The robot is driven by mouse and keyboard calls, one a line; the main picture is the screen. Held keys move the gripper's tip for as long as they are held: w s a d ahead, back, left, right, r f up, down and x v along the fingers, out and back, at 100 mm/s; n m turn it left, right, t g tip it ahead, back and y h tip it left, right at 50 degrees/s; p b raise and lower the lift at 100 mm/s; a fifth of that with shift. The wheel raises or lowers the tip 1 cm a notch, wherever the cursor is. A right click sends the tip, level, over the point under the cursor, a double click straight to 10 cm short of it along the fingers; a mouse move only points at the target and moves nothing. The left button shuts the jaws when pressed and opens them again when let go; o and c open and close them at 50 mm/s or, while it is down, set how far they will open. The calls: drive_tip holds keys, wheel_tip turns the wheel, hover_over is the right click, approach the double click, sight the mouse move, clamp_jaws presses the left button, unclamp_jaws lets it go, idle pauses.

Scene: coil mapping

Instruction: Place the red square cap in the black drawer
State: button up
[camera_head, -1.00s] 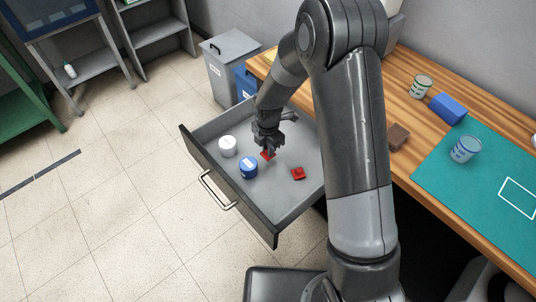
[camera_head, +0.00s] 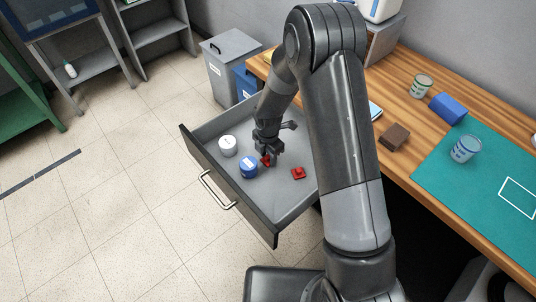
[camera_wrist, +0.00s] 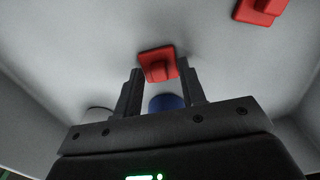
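The drawer (camera_head: 228,192), with a black front and grey inside, is pulled out. A red square cap (camera_head: 265,160) is in it, just below my gripper (camera_head: 268,151), partly hidden by the fingers. In the wrist view this cap (camera_wrist: 158,64) shows its raised middle between and beyond the fingertips. My gripper (camera_wrist: 160,76) is open, with gaps between the fingers and the raised part. The cap appears to rest on the drawer floor. A second red square piece (camera_head: 298,173) lies to the right in the drawer and shows in the wrist view's top right (camera_wrist: 262,8).
A white jar (camera_head: 228,146) and a blue-lidded jar (camera_head: 248,168) stand left of my gripper in the drawer. The drawer's front right floor is clear.

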drive_tip(key=shift+r, duration=0.1)
wheel_tip(320, 180, up, 12)
wheel_tip(320, 180, up, 9)
drive_tip(key=m+t, duration=0.1)
drive_tip(key=m, duration=0.4)
hover_over(268, 157)
drive_tip(key=s+d, duration=0.2)
drive_tip(key=d, duration=0.3)
drive_tip(key=s+d+r+m+t, duration=0.2)
drive_tip(key=s+d+r+m, duration=0.45)
drive_tip(key=r, duration=0.35)
drive_tip(key=s+d+r+m+t, duration=0.1)
drive_tip(key=s+d+r+m, duration=0.3)
drive_tip(key=s+m, duration=0.3)
drive_tip(key=s+d+r+m+t, duration=0.1)
drive_tip(key=s+d+r+m, duration=0.2)
drive_tip(key=s+m, duration=0.5)
drive_tip(key=shift+d+r+t, duration=0.3)
drive_tip(key=shift+d+r, duration=0.1)
drive_tip(key=shift+s+m, duration=0.1)
drive_tip(key=shift+m, duration=0.15)
drive_tip(key=shift+c, duration=0.6)
